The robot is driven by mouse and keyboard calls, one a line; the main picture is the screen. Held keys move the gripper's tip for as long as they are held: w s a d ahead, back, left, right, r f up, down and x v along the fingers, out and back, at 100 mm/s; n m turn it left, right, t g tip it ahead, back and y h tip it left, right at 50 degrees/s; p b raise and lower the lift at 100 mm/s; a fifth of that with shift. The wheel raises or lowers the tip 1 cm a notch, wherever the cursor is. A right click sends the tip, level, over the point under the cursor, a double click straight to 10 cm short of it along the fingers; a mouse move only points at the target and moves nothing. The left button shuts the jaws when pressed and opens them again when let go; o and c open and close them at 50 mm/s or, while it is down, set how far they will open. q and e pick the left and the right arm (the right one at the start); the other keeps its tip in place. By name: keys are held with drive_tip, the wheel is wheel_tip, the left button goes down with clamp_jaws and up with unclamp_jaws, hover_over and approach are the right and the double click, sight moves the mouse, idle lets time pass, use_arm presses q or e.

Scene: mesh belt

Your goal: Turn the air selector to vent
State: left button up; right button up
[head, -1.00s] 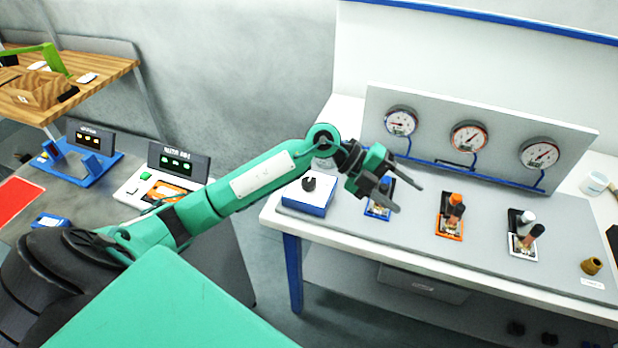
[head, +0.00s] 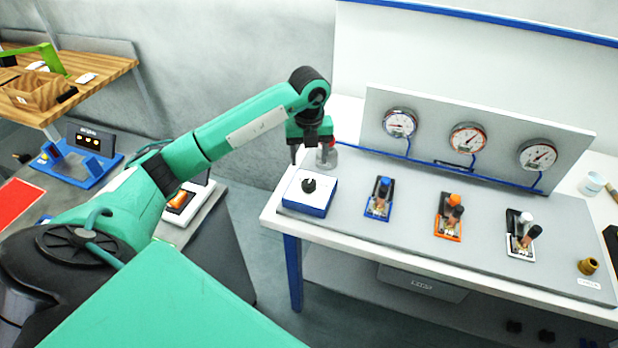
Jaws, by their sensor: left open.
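The likely air selector is a black knob (head: 309,185) on the white top of a small box with blue sides (head: 306,206), at the bench's left end. Its markings are too small to read. My left gripper (head: 307,160) points down just above and behind the knob in the picture. It is open and empty, apart from the knob. A clear and red object (head: 327,157) shows close beside its right finger; I cannot tell whether they touch. My right gripper is not in view.
Blue (head: 380,198), orange (head: 449,215) and white (head: 521,235) lever valves stand to the right on the grey bench plate. Several gauges (head: 469,138) are on the panel behind. A brass fitting (head: 588,266) sits at the right. Open floor lies left of the bench.

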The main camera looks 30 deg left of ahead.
sight(308, 183)
use_arm(q)
wheel_tip(308, 183, down, 10)
drive_tip(key=p, duration=0.3)
drive_tip(key=shift+r, duration=0.15)
drive_tip(key=shift+c, duration=0.3)
drive_tip(key=c, duration=0.9)
drive_tip(key=shift+m+b, duration=0.7)
drive_tip(key=shift+b, duration=0.25)
drive_tip(key=m+b, duration=0.3)
drive_tip(key=b, duration=0.1)
drive_tip(key=shift+f+m, duration=0.2)
drive_tip(key=shift+m, duration=0.2)
drive_tip(key=m+b, duration=0.2)
drive_tip(key=shift+b, duration=0.35)
drive_tip(key=shift+a+r+m+b, duration=0.1)
drive_tip(key=shift+r+m+b, duration=0.1)
drive_tip(key=shift+m+b, duration=0.7)
